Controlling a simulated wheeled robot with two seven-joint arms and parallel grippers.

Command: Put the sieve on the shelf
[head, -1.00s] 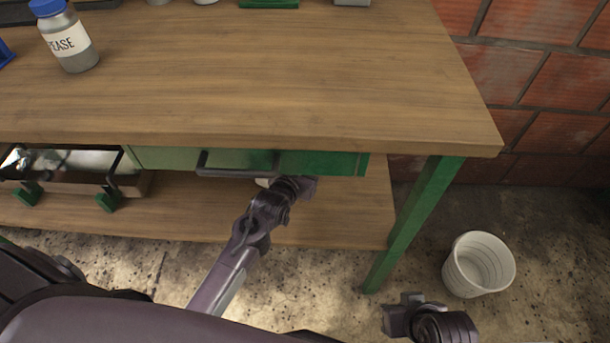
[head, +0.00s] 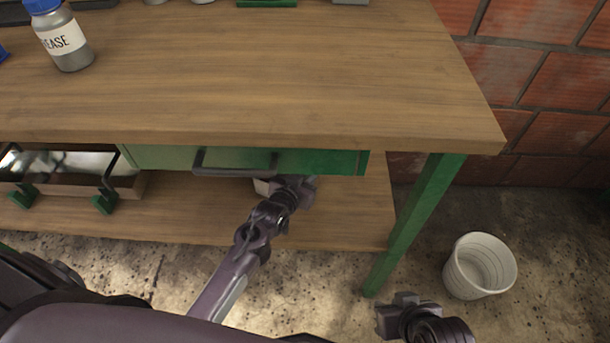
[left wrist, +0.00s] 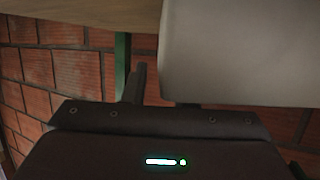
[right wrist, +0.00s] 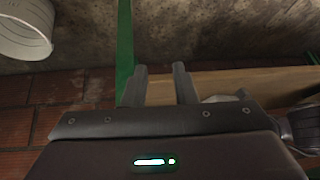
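A pale thing (head: 262,187), probably the sieve, shows as a small patch beside my left gripper, under the green drawer. In the left wrist view a broad, smooth pale surface (left wrist: 240,50) fills the upper right and covers most of one finger. My left gripper (head: 296,188) is below the tabletop, over the lower shelf (head: 345,215). Its fingers look spread, and I see no clear hold on the pale thing. My right gripper (head: 395,312) is right of the table leg, open and empty. A pale patch (right wrist: 220,98) also shows in the right wrist view.
The wooden tabletop (head: 290,75) and drawer handle (head: 235,165) are just above my left gripper. A green leg (head: 412,225) stands between my grippers. A white bucket (head: 480,267) is on the floor at right. A metal item in a box (head: 70,165) lies at left.

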